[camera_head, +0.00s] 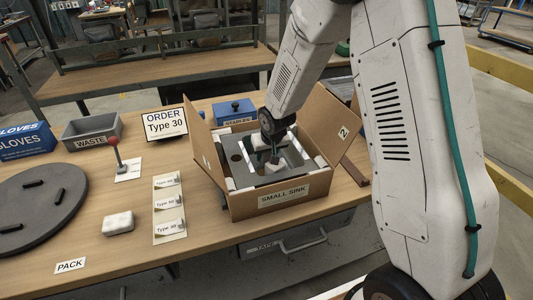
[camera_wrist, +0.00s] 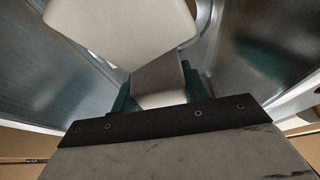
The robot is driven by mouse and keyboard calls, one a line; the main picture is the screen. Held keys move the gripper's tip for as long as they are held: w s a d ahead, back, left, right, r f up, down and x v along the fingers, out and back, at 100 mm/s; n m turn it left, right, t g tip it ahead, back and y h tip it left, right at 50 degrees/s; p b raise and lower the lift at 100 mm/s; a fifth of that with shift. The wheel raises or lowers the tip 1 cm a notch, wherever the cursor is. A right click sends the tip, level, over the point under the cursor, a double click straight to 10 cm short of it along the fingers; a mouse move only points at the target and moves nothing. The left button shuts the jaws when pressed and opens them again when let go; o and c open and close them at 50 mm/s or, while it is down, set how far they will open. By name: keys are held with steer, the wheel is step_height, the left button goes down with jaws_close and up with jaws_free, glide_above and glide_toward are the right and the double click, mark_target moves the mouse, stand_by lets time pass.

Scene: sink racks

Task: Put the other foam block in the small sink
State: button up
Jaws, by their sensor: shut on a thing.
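The small sink (camera_head: 238,158) is a grey metal basin inside an open cardboard box (camera_head: 240,207) labelled SMALL SINK. My gripper (camera_head: 274,158) reaches down into the sink, its fingers shut on a pale foam block (camera_head: 272,168). In the wrist view, a pale surface (camera_wrist: 160,82) shows between the green fingers, and a larger pale shape (camera_wrist: 122,25) lies beyond it. I cannot tell whether these are one block or two. The metal basin walls (camera_wrist: 262,45) surround them. Another white foam block (camera_head: 118,222) lies on the table, left of the label cards.
White pieces sit at the sink's corners. The box flaps (camera_head: 204,150) stand open. A red-knobbed lever (camera_head: 115,150), the WASTE bin (camera_head: 92,131), a glove box (camera_head: 25,142) and a round dark disc (camera_head: 40,208) are at left. A blue box (camera_head: 234,110) stands behind.

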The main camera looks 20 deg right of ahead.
steer(key=o, duration=0.9)
steer(key=shift+f, duration=0.1)
steer(key=shift+o, duration=0.2)
steer(key=v, duration=1.2)
steer(key=shift+r, duration=0.3)
steer(key=s+d+r+g, duration=0.2)
steer(key=s+d+r, duration=0.1)
steer(key=s+r, duration=1.1)
steer(key=s+r+g, duration=0.1)
steer(key=s, duration=1.8)
steer(key=shift+s+r, duration=0.25)
